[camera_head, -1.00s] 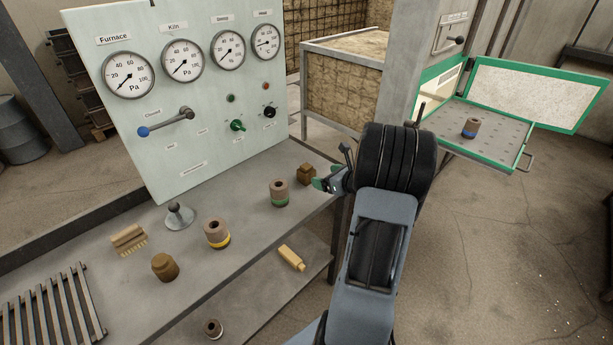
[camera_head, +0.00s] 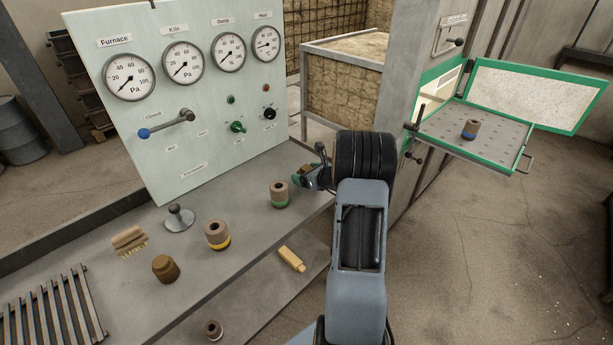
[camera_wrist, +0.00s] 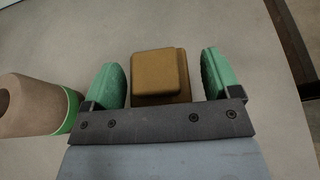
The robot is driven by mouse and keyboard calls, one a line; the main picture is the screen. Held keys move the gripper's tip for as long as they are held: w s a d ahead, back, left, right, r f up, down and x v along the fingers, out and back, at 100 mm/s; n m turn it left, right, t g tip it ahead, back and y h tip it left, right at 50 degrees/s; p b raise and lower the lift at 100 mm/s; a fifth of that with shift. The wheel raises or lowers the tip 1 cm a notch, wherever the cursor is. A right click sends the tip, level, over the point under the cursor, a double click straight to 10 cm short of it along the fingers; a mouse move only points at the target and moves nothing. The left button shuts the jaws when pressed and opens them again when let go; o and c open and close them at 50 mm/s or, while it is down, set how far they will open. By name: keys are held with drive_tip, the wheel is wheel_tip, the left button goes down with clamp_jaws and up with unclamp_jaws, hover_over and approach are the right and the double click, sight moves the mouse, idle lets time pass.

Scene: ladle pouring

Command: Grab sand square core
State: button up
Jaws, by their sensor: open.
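The square sand core is a brown block with a stepped square shape (camera_wrist: 160,75). In the wrist view it lies between the two green fingers of my gripper (camera_wrist: 163,82), with a gap on both sides. In the head view a small part of it (camera_head: 306,169) shows at the table's right end, mostly hidden by my gripper (camera_head: 300,179). My gripper is open and holds nothing.
A brown ring with a green band (camera_head: 279,194) stands just left of my gripper; it also shows in the wrist view (camera_wrist: 35,105). A yellow-banded ring (camera_head: 217,235), a round brown core (camera_head: 165,268) and a brush (camera_head: 129,241) stand further left on the table (camera_head: 115,293).

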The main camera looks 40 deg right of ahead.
drive_tip(key=shift+c, duration=0.5)
drive_tip(key=c, duration=1)
